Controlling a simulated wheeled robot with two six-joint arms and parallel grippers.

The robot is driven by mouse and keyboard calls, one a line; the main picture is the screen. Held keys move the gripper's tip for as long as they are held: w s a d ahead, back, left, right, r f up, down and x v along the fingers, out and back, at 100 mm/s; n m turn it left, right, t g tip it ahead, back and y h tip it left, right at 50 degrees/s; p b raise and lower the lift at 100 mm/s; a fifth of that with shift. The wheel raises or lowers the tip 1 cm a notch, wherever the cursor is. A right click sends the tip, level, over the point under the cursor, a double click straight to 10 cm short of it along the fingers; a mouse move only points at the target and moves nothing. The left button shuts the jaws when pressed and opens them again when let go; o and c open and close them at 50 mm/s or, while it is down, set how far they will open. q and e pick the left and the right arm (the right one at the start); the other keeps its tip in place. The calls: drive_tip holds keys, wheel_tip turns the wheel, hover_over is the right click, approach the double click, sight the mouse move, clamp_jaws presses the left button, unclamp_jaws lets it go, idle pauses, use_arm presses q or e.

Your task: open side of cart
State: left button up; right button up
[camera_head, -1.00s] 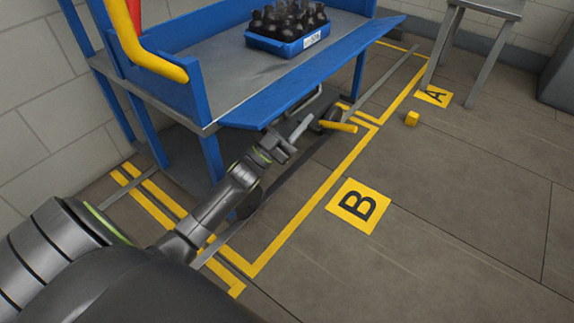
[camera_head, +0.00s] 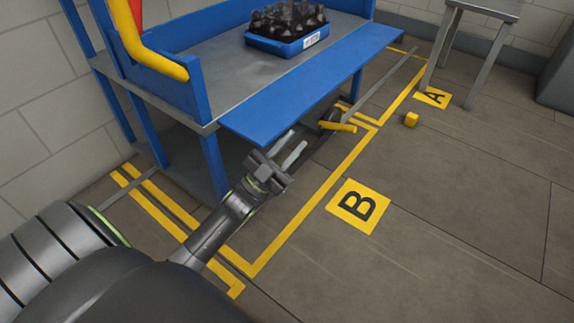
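The blue cart (camera_head: 212,165) stands at the upper left with a grey top. Its long blue side panel (camera_head: 315,85) is folded outward and slopes down past the front edge of the top. My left gripper (camera_head: 286,150) is just below the panel's lower edge, near its left end. Its two fingers are spread apart with nothing between them. I cannot tell whether a finger touches the panel. My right gripper does not show.
A blue crate (camera_head: 290,46) of dark bottles sits on the cart top. A yellow pedal (camera_head: 340,127) shows under the cart. A grey table (camera_head: 485,8) stands at the back right. Floor signs B (camera_head: 358,206) and A (camera_head: 433,97) and a small yellow block (camera_head: 411,119) lie on open floor.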

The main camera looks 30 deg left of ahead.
use_arm(q)
drive_tip(key=shift+s+d+f+b, duration=0.15)
drive_tip(key=shift+s+d+f, duration=0.1)
drive_tip(key=shift+s+f, duration=0.55)
drive_tip(key=shift+s+d+f+b, duration=0.15)
drive_tip(key=shift+s+d+f, duration=0.1)
drive_tip(key=shift+s+f, duration=0.45)
drive_tip(key=shift+r, duration=0.1)
